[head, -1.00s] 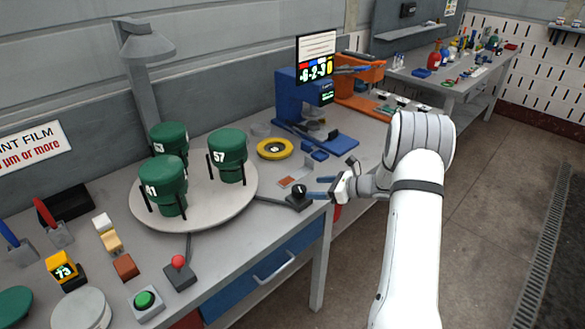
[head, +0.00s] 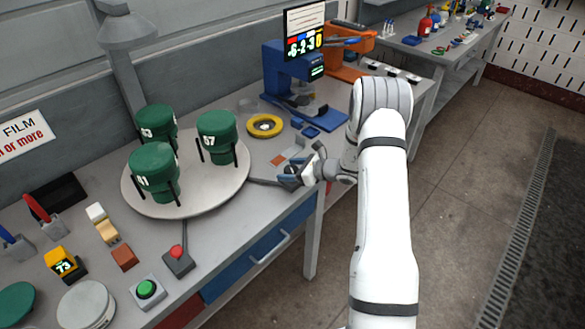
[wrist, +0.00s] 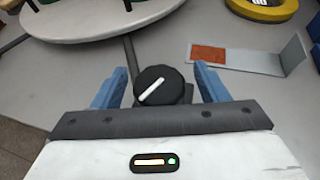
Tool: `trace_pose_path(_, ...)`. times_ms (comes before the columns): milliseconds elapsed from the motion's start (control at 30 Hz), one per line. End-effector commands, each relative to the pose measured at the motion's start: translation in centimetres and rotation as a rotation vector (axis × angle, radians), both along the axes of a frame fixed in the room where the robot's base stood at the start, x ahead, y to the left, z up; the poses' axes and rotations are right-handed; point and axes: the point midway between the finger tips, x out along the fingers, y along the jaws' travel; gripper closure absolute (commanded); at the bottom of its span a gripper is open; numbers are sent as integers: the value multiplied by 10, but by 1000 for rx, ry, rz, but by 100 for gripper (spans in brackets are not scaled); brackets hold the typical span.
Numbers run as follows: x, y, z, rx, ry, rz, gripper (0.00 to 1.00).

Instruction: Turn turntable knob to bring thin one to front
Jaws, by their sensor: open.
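The turntable (head: 205,203) is a round pale disc on the bench in the head view. It bears three green cylinders in black posts: one marked 41 (head: 153,168), one marked 57 (head: 217,138) and one marked 53 (head: 157,122), its number partly hidden. The black knob (wrist: 163,87) with a white pointer line shows in the wrist view, the line slanting up to the right. My gripper (wrist: 156,82) is open, with one blue finger on each side of the knob and gaps visible. In the head view my gripper (head: 290,176) covers most of the knob.
A yellow ring (head: 265,126) and a blue stand (head: 290,80) with a display sit behind my gripper. A small metal bracket (wrist: 275,57) lies right of the knob.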

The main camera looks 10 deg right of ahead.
Motion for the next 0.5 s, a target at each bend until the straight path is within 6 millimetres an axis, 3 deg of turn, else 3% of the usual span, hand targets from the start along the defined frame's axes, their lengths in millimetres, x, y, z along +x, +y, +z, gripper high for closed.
trace_pose_path(167, 0, 0, 0, 0, 0, 1, 34)
trace_pose_path(500, 0, 1, 0, 0, 0, 1, 62)
